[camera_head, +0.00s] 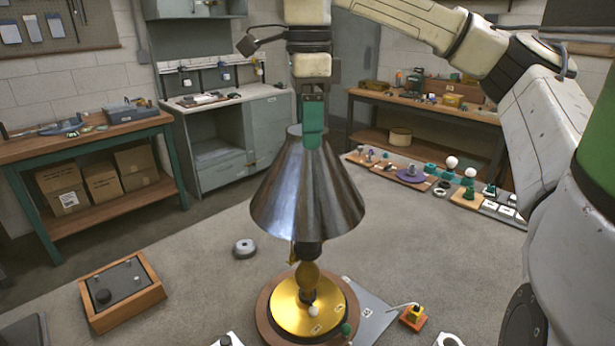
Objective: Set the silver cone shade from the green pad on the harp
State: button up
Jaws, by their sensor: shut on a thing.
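The silver cone shade (307,198) is upright, wide end down, in the middle of the head view. My gripper (312,136) comes straight down from above with green fingers and is shut on the shade at its narrow top rim. Below the shade stands the lamp, with a brass base (311,303) on a round wooden foot. Its dark socket (307,250) shows just under the shade's lower rim. The harp is hidden, and I cannot tell whether the shade touches it. I cannot make out the green pad.
A wooden tray (122,294) with a dark panel lies at left on the carpet. A grey plate (368,312) and an orange-yellow block (413,315) lie at right. Boards with small parts (410,173) line the back right.

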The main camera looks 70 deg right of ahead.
jog(key=shift+f+b, duration=1.15)
jog(key=shift+f, duration=0.75)
jog(key=shift+f+b, duration=0.95)
jog(key=shift+f, duration=0.25)
jog(key=shift+f+b, duration=0.65)
jog(key=shift+f, duration=0.25)
dwell(0.9)
jog(key=o, duration=1.8)
notch_tip(320, 180, up, 11)
jog(key=shift+f, duration=0.1)
